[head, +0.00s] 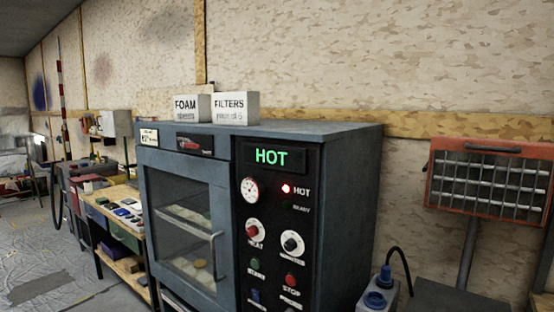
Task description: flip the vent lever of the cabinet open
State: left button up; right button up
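The grey cabinet (335,190) stands in the middle of the head view, with its front turned to the left. Its glass door (188,235) is shut and has a vertical handle (213,262); shelves show behind the glass. The black control panel (270,225) has a green HOT display (271,157), a lit red lamp (286,189), a round gauge (252,190), knobs and buttons. I cannot make out a vent lever on the parts in view. The cabinet's lower part is cut off by the bottom edge. Neither of my grippers is in view.
A FOAM box (191,108) and a FILTERS box (235,108) stand on the cabinet. A workbench (125,195) with small items is to the left. An orange-framed lamp (489,183) and a blue-topped unit (378,297) are to the right. Sheeted floor (50,245) lies open at left.

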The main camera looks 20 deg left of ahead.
aim_at(192, 144)
jog(key=u, duration=1.3)
